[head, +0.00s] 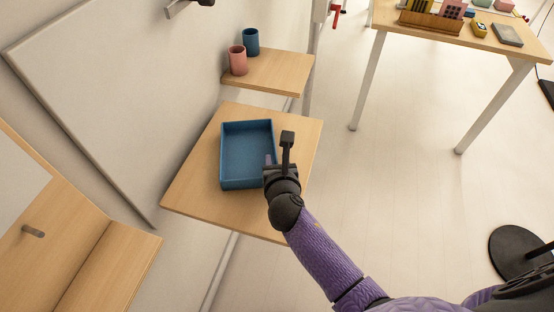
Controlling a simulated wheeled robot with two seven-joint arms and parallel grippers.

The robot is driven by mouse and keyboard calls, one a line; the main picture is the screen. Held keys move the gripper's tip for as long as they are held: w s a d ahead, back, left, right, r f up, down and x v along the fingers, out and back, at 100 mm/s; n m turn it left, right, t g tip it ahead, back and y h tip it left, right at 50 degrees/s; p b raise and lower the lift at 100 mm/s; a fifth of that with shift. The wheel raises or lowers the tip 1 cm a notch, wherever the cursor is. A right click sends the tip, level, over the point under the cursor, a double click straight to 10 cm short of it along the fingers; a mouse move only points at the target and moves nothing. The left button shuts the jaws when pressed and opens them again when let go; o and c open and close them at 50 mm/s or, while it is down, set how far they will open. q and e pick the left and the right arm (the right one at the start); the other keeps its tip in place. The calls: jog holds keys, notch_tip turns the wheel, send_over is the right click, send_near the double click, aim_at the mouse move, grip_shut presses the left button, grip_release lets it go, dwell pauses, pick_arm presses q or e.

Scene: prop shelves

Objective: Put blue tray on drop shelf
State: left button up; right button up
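The blue tray (246,184) is a shallow, empty, open-topped box. It rests on the larger wooden shelf (200,192) in the middle of the head view. My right gripper (279,150) is at the tray's right wall, with one dark finger outside it and a lighter part appearing at the wall's inner side. The gripper hides part of that wall, so I cannot tell whether the fingers grip it. A smaller wooden shelf (270,70) lies behind the tray's shelf. Which shelf is the drop shelf is not marked. My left gripper is not in view.
A pink cup (238,60) and a blue cup (251,41) stand on the smaller shelf's left part; its right part is clear. A table (450,38) with several small items stands at the upper right. Wooden furniture (108,262) is at the lower left.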

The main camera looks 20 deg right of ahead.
jog(key=shift+r, duration=0.25)
jog(key=p+v, duration=0.4)
jog(key=v, duration=0.7)
jog(key=shift+s, duration=0.25)
jog(key=shift+s+r, duration=0.1)
jog(key=shift+s, duration=0.1)
dwell(0.4)
dwell(0.5)
